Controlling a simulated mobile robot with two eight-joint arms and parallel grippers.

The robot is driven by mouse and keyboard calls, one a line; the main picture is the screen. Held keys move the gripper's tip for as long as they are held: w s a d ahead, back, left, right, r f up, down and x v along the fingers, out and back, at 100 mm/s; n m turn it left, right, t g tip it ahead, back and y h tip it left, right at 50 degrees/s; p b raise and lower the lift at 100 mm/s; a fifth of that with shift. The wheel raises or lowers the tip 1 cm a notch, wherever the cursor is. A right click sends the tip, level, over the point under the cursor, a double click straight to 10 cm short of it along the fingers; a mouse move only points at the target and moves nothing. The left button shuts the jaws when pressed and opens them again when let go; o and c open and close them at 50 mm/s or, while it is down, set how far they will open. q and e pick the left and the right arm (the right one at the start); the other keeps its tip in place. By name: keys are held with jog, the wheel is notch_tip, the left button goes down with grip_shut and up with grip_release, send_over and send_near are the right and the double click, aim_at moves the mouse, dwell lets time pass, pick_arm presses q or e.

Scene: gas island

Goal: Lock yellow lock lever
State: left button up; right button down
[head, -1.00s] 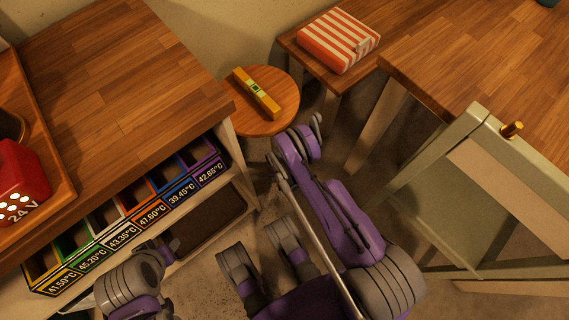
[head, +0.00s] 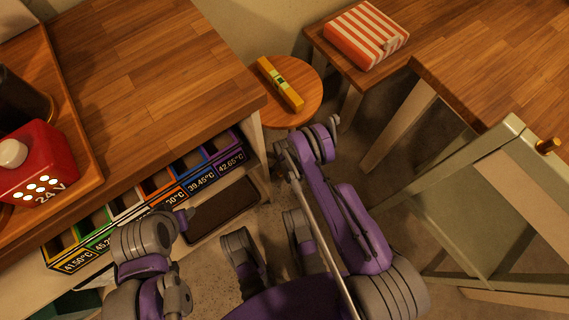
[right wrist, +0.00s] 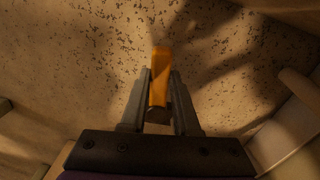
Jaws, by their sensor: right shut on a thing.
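A yellow-orange lever (right wrist: 159,62) shows in the right wrist view, between the two grey fingers of my right gripper (right wrist: 160,78). The fingers are shut on it. Its near end is round and dark; what it is mounted on cannot be made out. In the head view my right arm reaches up the middle, and the lever cannot be made out there. My left arm shows at the lower left of the head view, but its gripper cannot be made out.
A wooden counter (head: 150,70) with labelled coloured bins stands left, bearing a red 24 V block (head: 38,160). A round stool (head: 312,92) holds a yellow level (head: 280,83). A striped box (head: 366,36) and a greenish frame (head: 450,165) stand right. Speckled floor shows below.

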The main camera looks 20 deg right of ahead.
pick_arm(q)
jog(key=shift+w+a, duration=0.15)
jog(key=shift+w, duration=0.2)
pick_arm(e)
jog(key=shift+w+a+r+m, duration=0.1)
jog(key=shift+w+m, duration=0.3)
jog(key=shift+m, duration=0.5)
jog(key=c, duration=0.6)
grip_release()
jog(key=shift+c, duration=0.2)
